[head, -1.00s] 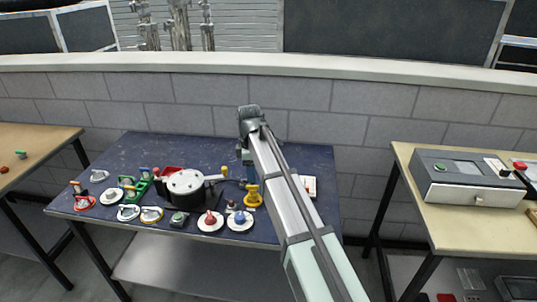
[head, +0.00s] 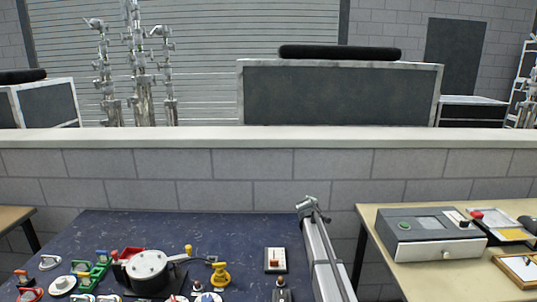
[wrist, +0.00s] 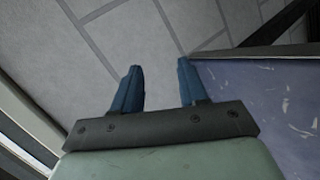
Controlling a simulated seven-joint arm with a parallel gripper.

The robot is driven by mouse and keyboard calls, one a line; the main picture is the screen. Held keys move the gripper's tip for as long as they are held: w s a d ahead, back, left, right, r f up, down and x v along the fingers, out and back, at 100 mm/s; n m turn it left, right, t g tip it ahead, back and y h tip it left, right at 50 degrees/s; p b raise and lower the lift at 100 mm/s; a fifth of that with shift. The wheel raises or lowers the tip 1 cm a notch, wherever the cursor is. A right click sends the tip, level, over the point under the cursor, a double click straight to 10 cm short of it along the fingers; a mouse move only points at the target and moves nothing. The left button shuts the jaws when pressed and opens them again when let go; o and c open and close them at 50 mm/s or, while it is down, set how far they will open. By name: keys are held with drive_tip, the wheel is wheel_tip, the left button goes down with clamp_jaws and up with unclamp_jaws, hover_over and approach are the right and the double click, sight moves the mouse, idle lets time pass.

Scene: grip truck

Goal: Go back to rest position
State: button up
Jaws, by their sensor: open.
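My gripper (wrist: 160,66) shows in the wrist view as two blue fingers standing apart, with nothing between them. Beyond them lie the grey block wall and a strip of the dark blue tabletop (wrist: 270,90) on the right. In the head view my arm rises at the right edge of the blue table (head: 225,240). The fingers cannot be made out there.
On the blue table stand a round white-topped device (head: 147,266), a yellow piece (head: 220,274), a small panel with a red part (head: 275,260) and several small fittings. A wooden table (head: 385,232) with a grey box (head: 430,236) stands right. The wall (head: 260,165) is behind.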

drive_tip(key=s+d+f+m+t, duration=0.1)
drive_tip(key=d+f+m, duration=0.1)
drive_tip(key=d+f, duration=0.8)
drive_tip(key=s+a+f+m+g, duration=0.2)
drive_tip(key=s+f+m+g, duration=0.3)
drive_tip(key=s+f, duration=2)
drive_tip(key=s+a+f+m+g, duration=0.1)
drive_tip(key=s+a+f+g, duration=0.2)
drive_tip(key=s, duration=0.6)
drive_tip(key=s+f+m+g+y, duration=0.15)
drive_tip(key=s+f, duration=0.35)
drive_tip(key=s, duration=0.5)
drive_tip(key=s+a+f+g, duration=0.2)
drive_tip(key=s+f+g, duration=0.15)
drive_tip(key=s, duration=0.55)
drive_tip(key=s+a+m+g, duration=0.1)
drive_tip(key=s+a+g, duration=0.1)
drive_tip(key=s, duration=1)
drive_tip(key=s+a+m+g+y, duration=0.1)
drive_tip(key=s+g, duration=0.3)
drive_tip(key=s, duration=0.9)
drive_tip(key=shift+s+a+r+m, duration=0.2)
drive_tip(key=shift+a+r+m, duration=0.15)
drive_tip(key=shift+a+m, duration=0.2)
